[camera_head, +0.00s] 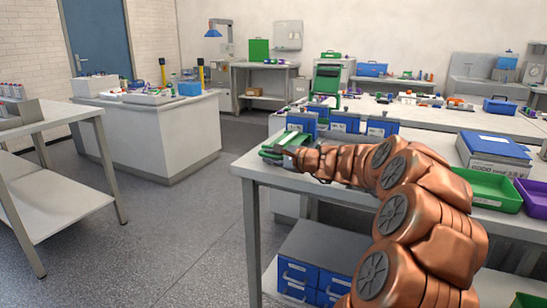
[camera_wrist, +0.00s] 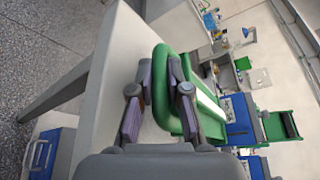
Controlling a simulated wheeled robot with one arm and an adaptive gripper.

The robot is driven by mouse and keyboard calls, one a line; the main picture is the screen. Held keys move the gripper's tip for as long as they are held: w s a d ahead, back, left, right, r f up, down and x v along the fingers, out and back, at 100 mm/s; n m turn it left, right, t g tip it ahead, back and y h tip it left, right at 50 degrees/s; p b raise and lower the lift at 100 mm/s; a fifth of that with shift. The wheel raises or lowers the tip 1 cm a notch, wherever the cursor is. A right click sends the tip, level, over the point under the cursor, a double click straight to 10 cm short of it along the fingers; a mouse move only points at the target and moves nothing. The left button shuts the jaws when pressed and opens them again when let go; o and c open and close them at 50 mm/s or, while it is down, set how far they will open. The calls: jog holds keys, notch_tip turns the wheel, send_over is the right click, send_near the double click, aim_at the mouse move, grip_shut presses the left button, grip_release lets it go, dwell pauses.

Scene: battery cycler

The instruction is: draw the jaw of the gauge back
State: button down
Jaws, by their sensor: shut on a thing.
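The gauge (camera_head: 284,142) looks like a green frame with a pale strip and lies near the left end of the grey workbench. In the wrist view, its green frame (camera_wrist: 216,112) runs off to the right, with a rounded green loop (camera_wrist: 161,103) at the near end. My gripper (camera_wrist: 162,72) has its two dark fingers closed on either side of that loop, touching it. In the head view, my gripper (camera_head: 290,153) is at the gauge's front side and hides part of it. I cannot tell the jaw apart from the rest of the frame.
Several blue cyclers (camera_head: 345,122) stand behind the gauge, and one shows close by in the wrist view (camera_wrist: 238,118). A green bin (camera_head: 487,188) and a blue box (camera_head: 493,151) stand to the right. The bench's left edge (camera_head: 238,165) is close, with open floor beyond.

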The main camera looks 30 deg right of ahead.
jog(key=shift+s+a+f, duration=0.1)
jog(key=shift+s+a, duration=0.45)
jog(key=shift+a, duration=0.35)
jog(key=shift+a+f, duration=0.15)
jog(key=shift+a, duration=0.1)
jog(key=c, duration=1.4)
grip_release()
jog(key=shift+s, duration=0.15)
jog(key=shift+r, duration=0.2)
jog(key=shift+s+d+r, duration=0.1)
jog(key=shift+s+d, duration=0.05)
jog(key=shift+s, duration=0.2)
jog(key=v, duration=1.1)
